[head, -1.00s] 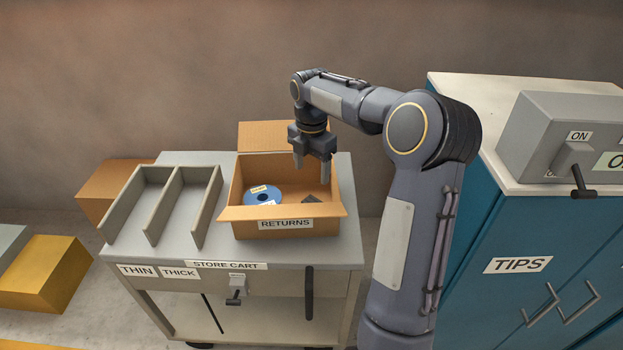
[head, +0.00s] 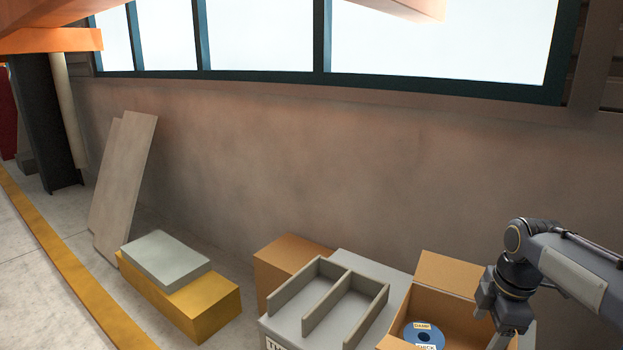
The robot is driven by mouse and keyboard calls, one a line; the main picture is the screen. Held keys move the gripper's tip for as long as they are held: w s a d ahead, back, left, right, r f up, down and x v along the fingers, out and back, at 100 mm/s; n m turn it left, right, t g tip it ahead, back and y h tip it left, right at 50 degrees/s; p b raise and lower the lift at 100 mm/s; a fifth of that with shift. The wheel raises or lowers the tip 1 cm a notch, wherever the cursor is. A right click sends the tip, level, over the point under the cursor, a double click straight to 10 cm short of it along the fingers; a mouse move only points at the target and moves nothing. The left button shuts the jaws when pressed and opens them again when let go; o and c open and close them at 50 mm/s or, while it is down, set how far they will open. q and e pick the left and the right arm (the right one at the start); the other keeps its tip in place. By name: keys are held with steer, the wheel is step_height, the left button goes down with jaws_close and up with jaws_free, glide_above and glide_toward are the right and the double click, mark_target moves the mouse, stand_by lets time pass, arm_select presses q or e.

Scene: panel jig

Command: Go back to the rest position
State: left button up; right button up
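My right gripper (head: 501,328) points down over the right part of the open cardboard returns box (head: 452,273) at the lower right of the head view. Its fingertips are cut off by or close to the bottom edge, so I cannot tell how far apart they are. A blue disc (head: 411,336) with small labels lies inside the box, left of the gripper and apart from it. My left gripper is not in view.
The grey store cart (head: 365,266) carries the box and a grey two-slot rack (head: 338,297). A brown box (head: 285,255) stands behind it. A yellow block (head: 205,312) with a grey slab (head: 160,255) on top sits left. Panels (head: 124,185) lean on the wall.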

steer(key=s+a+r+m+t+y+p, duration=0.1)
steer(key=s+a+m+t+p, duration=0.1)
steer(key=s+a+m, duration=0.5)
steer(key=s+a+r+m+t+y+p, duration=0.1)
steer(key=s+a+m+t+y+p, duration=0.1)
steer(key=s+a+m, duration=0.6)
steer(key=s+m+p, duration=0.1)
steer(key=s+m, duration=0.1)
steer(key=s, duration=0.2)
steer(key=shift+s+a+r, duration=0.2)
steer(key=shift+s+a, duration=0.1)
steer(key=shift+s, duration=0.1)
steer(key=shift+c, duration=0.5)
